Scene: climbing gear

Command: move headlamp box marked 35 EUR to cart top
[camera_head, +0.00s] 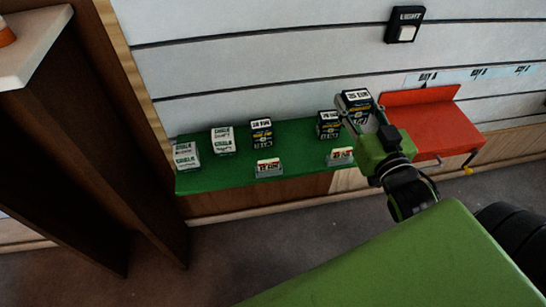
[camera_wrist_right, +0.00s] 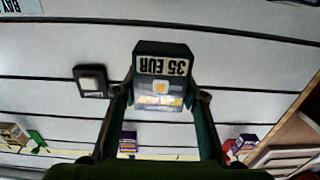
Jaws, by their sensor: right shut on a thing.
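The dark headlamp box (camera_head: 357,98) is held in my right gripper (camera_head: 363,118), above the right end of the green shelf. In the right wrist view the box (camera_wrist_right: 163,82) sits between the two fingers, its white label reading 35 EUR upside down. My right gripper (camera_wrist_right: 163,108) is shut on its sides. A similar dark box (camera_head: 328,124) stands on the green shelf (camera_head: 235,172), just left of the held one. Another dark box (camera_head: 261,133) stands further left. I cannot tell which surface is the cart top. My left gripper is not in view.
Two white chalk boxes (camera_head: 186,155) (camera_head: 222,140) stand at the shelf's left end. A red stand (camera_head: 428,122) right of my gripper has a bare top. A light switch (camera_head: 405,25) is on the wall.

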